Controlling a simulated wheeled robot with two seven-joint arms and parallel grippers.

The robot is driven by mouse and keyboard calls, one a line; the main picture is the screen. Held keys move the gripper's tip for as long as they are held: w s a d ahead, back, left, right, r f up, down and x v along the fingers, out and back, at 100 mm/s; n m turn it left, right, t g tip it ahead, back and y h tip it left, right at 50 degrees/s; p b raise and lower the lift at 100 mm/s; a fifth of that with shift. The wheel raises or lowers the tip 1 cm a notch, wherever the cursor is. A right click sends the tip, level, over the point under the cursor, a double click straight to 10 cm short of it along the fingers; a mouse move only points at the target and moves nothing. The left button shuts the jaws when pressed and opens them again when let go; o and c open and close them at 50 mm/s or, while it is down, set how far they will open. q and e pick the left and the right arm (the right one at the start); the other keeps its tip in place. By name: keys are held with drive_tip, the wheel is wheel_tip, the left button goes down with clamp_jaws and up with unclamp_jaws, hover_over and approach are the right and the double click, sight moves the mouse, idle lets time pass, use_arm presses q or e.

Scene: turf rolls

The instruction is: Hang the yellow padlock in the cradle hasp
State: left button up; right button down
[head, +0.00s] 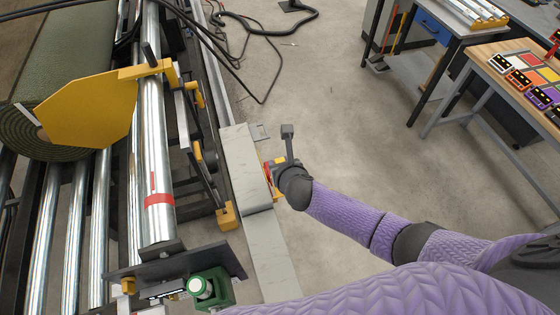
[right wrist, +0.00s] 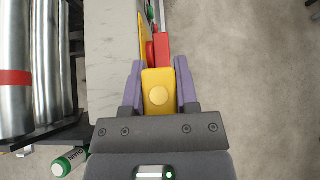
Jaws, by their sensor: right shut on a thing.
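My right gripper (right wrist: 158,82) is shut on the yellow padlock (right wrist: 158,95), with one purple finger on each side of its body. In the right wrist view, a thin yellow plate (right wrist: 143,38) and a red block (right wrist: 162,48) are just beyond the padlock, at the side of a pale beam (right wrist: 112,50). I cannot tell which part is the cradle hasp, or whether the shackle touches it. The shackle is hidden. In the head view my right gripper (head: 277,166) is by the beam's right side. My left gripper is not in view.
Left of the pale beam (head: 240,165) stand steel rollers (head: 155,150), a turf roll (head: 65,70) and a yellow plate (head: 90,105). A green-capped container (head: 205,288) is near the front. Tables stand at the back right. Bare floor (head: 345,110) lies between.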

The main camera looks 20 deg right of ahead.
idle(0.4)
drive_tip(key=shift+f+b, duration=2.1)
drive_tip(key=shift+f, duration=0.5)
drive_tip(key=shift+c, duration=1.4)
unclamp_jaws()
drive_tip(key=p+v, duration=0.3)
drive_tip(key=v, duration=0.7)
drive_tip(key=shift+p, duration=0.3)
